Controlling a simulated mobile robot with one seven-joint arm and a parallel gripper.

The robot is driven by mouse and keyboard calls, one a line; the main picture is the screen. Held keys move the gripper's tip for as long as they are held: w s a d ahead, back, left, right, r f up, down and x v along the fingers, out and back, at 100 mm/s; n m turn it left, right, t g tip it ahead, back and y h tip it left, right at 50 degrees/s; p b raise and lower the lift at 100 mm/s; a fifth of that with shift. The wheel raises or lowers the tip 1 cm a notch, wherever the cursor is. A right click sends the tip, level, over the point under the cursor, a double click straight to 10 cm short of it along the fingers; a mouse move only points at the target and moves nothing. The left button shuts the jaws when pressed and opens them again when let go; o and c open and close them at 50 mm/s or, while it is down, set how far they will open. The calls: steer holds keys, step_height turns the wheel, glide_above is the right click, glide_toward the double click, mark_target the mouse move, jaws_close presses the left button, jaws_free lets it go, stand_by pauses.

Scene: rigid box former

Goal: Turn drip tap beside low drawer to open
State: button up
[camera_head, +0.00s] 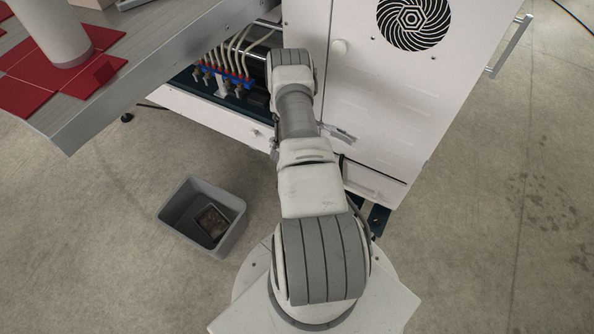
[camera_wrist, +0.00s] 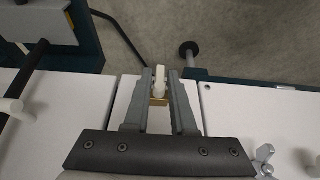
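In the wrist view, a small cream-white tap handle (camera_wrist: 159,78) stands on a brass-coloured body (camera_wrist: 158,101) by the edge of white panels. My gripper (camera_wrist: 160,72) has its two grey fingers apart, one on each side of the handle. The gaps beside the handle are narrow; I cannot tell whether either finger touches it. In the head view, my arm hides the tap and most of my gripper. A low white front panel (camera_head: 213,118) of the machine shows left of my arm; I cannot tell for sure whether it is the drawer.
A grey bin (camera_head: 180,227) with a dark object inside stands on the floor at left. A grey table (camera_head: 90,112) with red mats overhangs at upper left. A blue manifold (camera_head: 224,66) with several hoses sits in the open machine bay. A dark bar (camera_wrist: 26,80) crosses the wrist view's left.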

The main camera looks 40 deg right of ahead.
jaws_close()
steer(key=shift+s, duration=0.1)
steer(key=shift+s+a+f+g, duration=0.2)
steer(key=shift+s+f+g, duration=0.2)
steer(key=shift+s+g, duration=0.3)
steer(key=shift+d+f+n+g, duration=0.1)
steer(key=shift+f+n+g, duration=0.1)
steer(key=shift+n+g, duration=0.15)
steer(key=shift+h, duration=0.3)
steer(key=shift+w+d+r+g, duration=0.25)
steer(key=shift+w+r+g, duration=0.1)
steer(key=shift+w+r, duration=0.25)
steer(key=shift+r, duration=0.1)
